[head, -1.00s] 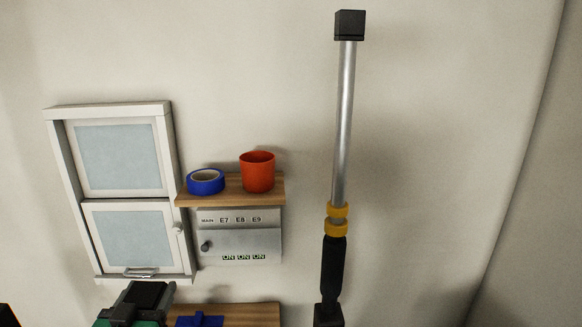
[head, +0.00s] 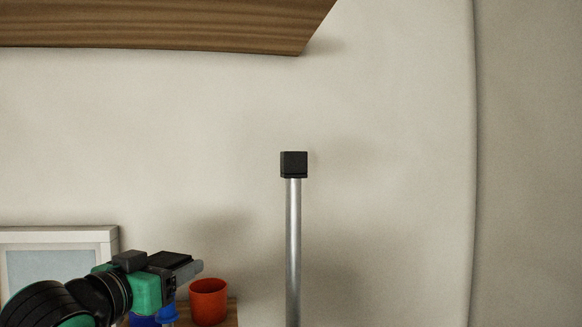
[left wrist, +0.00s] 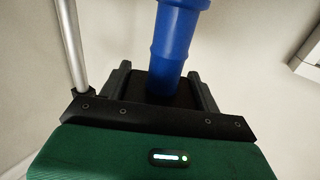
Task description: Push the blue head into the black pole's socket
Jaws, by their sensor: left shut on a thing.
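The pole (head: 294,240) stands upright, a silver shaft with a black block-shaped socket (head: 294,165) on top. My left gripper (head: 188,268) is to the left of the pole and lower than the socket. In the left wrist view the gripper is shut on the blue head, whose blue round part (left wrist: 175,40) shows between the fingers. The far end of the blue head is cut off by the frame. The pole's shaft (left wrist: 72,45) shows at the left there, apart from the blue part. My right gripper is not in view.
An orange-red cup (head: 208,300) stands on a wooden shelf (head: 232,313) close to my left gripper. A white-framed window (head: 60,236) is at the left. A wooden board (head: 160,30) juts out at the top left. The wall around the socket is clear.

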